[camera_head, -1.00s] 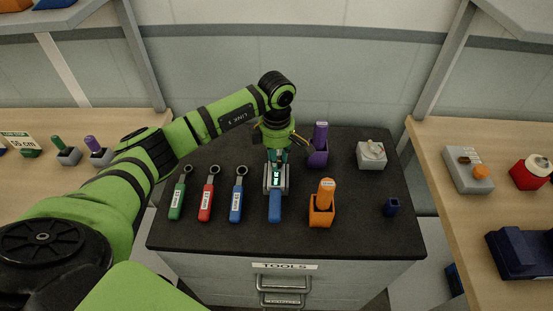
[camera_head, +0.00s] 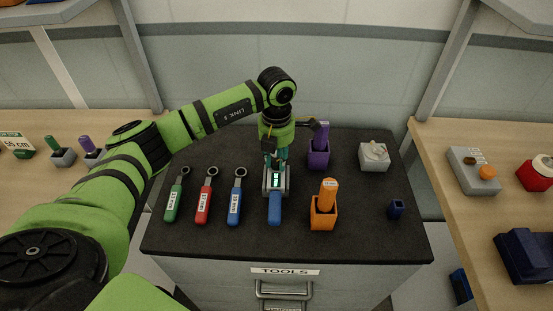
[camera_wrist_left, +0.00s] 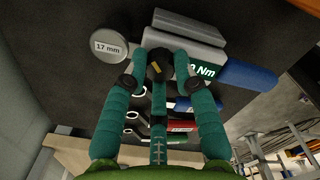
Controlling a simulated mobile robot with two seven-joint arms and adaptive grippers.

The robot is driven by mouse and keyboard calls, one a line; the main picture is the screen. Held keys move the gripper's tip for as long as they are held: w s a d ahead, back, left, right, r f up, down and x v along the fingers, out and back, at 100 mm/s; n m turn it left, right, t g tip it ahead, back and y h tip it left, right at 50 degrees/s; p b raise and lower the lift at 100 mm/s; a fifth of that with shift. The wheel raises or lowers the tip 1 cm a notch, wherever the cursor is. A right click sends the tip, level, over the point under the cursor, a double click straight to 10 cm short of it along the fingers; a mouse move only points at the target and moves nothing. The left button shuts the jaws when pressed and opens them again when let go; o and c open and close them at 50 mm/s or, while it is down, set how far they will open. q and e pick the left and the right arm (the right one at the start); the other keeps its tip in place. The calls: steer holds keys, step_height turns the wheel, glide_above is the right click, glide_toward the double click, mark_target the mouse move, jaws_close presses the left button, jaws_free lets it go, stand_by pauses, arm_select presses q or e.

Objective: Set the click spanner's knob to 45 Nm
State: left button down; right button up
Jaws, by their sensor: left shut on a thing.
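The click spanner (camera_head: 275,211) has a blue handle pointing to the front of the black tool top and lies in a grey holder with a lit display (camera_head: 276,180). In the left wrist view its display (camera_wrist_left: 203,70) shows "0 Nm", with any digits before that hidden by a finger. The knob (camera_wrist_left: 158,68) is dark with a yellow mark. My left gripper (camera_head: 272,161) reaches down over the holder's far end; in the wrist view its teal fingers are closed around the knob. My right gripper is not in view.
Green, red and blue spanners (camera_head: 205,203) lie left of the holder. An orange holder (camera_head: 322,218), a purple holder (camera_head: 318,158), a grey box with a dial (camera_head: 374,158) and a small blue cup (camera_head: 396,209) stand to the right. A "17 mm" disc (camera_wrist_left: 108,46) shows close by.

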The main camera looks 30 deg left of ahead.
mark_target(277, 162)
arm_select(q)
steer(key=n, duration=0.4)
steer(key=shift+n, duration=0.3)
steer(key=n, duration=0.4)
steer(key=shift+b, duration=0.35)
steer(key=shift+n, duration=0.3)
steer(key=c, duration=1)
jaws_free()
steer(key=shift+o, duration=0.2)
steer(key=shift+r, duration=0.2)
step_height(277, 162, up, 12)
steer(key=shift+f, duration=0.15)
